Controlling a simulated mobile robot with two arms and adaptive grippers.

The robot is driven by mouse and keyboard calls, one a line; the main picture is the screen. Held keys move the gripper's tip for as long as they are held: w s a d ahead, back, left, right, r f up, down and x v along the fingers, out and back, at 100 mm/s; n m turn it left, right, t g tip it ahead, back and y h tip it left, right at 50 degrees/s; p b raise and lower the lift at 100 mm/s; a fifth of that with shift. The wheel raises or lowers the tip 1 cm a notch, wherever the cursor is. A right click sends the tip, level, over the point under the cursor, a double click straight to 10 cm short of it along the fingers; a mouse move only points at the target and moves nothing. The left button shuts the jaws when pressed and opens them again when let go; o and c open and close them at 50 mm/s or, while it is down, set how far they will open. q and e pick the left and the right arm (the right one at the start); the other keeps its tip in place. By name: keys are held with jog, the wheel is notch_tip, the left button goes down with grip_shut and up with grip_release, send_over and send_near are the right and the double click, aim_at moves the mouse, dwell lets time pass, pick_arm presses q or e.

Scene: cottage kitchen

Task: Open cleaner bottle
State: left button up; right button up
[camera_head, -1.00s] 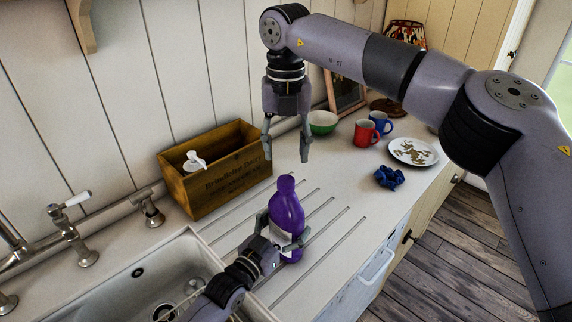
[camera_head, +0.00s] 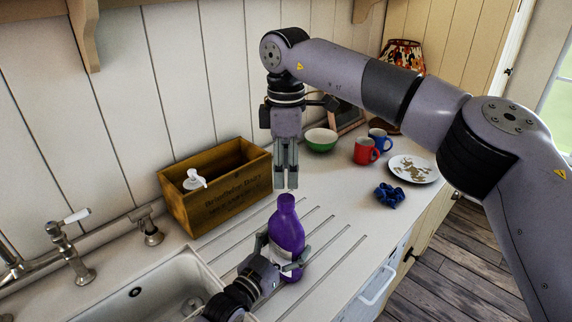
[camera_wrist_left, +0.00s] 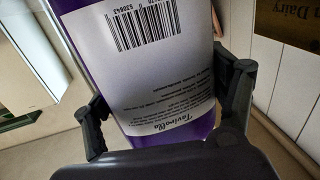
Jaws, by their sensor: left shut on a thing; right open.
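In the left wrist view, the bottle's white label (camera_wrist_left: 145,62) with a barcode fills the space between the fingers (camera_wrist_left: 165,110), and the bottle's top is out of frame.
A wooden crate (camera_head: 215,208) with a white pump-top item (camera_head: 194,180) stands behind left. The sink (camera_head: 150,290) and taps are at left. A green bowl (camera_head: 320,140), red mug (camera_head: 364,151), blue mug (camera_head: 380,139), plate (camera_head: 413,169) and blue object (camera_head: 389,195) sit right of the bottle.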

aim_at(286, 198)
notch_tip(286, 198, down, 8)
jog(key=shift+r, duration=0.1)
dwell(0.4)
